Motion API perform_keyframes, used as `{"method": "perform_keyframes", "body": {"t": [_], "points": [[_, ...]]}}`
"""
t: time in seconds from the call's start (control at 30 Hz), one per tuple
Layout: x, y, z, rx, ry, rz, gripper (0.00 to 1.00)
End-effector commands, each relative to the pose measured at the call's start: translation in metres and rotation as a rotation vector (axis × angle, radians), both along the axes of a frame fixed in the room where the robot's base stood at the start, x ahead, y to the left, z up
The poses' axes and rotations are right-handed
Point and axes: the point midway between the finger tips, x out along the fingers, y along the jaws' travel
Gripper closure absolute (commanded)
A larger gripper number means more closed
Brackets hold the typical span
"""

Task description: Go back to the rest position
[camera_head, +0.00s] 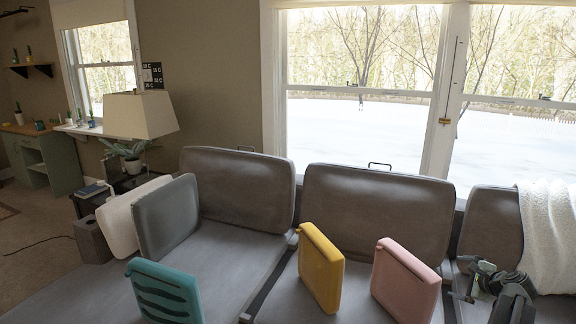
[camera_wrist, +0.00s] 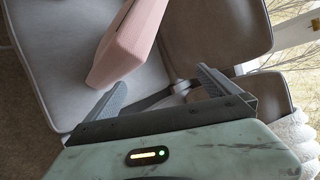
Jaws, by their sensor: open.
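My gripper (camera_head: 462,281) is at the right of the head view, over the right end of the grey sofa (camera_head: 235,250). In the wrist view my gripper (camera_wrist: 160,86) has its two grey fingers spread apart, with nothing held between them. The pink cushion (camera_head: 406,281) stands tilted on the sofa seat to the left of my gripper. It also shows beyond the fingers in the wrist view (camera_wrist: 130,42), apart from them as far as I can tell.
A yellow cushion (camera_head: 321,267), a teal cushion (camera_head: 163,291) and a grey cushion (camera_head: 167,217) are on the sofa. A white throw (camera_head: 547,235) drapes over the sofa back at right, close to my arm. A lamp (camera_head: 140,116) stands at left. Windows are behind.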

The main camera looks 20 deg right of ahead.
Motion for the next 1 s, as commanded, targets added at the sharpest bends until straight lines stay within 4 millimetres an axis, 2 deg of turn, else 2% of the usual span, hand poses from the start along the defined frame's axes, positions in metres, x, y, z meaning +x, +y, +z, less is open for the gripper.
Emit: {"method": "perform_keyframes", "body": {"t": [0.03, 0.1, 0.37, 0.47, 0.5, 0.67, 0.77, 0.87, 0.97, 1.0], "points": [[-0.001, 0.007, 0.047, -0.086, 0.047, 0.026, 0.0], [-0.003, 0.01, 0.072, -0.214, 0.117, 0.063, 0.0], [-0.005, 0.021, 0.144, -0.579, 0.322, 0.208, 0.0], [0.007, 0.04, 0.167, -0.693, 0.39, 0.299, 0.0], [0.017, 0.056, 0.172, -0.735, 0.418, 0.361, 0.0], [0.058, 0.126, 0.149, -0.78, 0.465, 0.575, 0.0], [0.08, 0.176, 0.137, -0.789, 0.485, 0.713, 0.0], [0.099, 0.238, 0.125, -0.801, 0.51, 0.88, 0.0], [0.112, 0.315, 0.112, -0.821, 0.543, 1.091, 0.0], [0.114, 0.35, 0.107, -0.83, 0.557, 1.187, 0.0]]}}
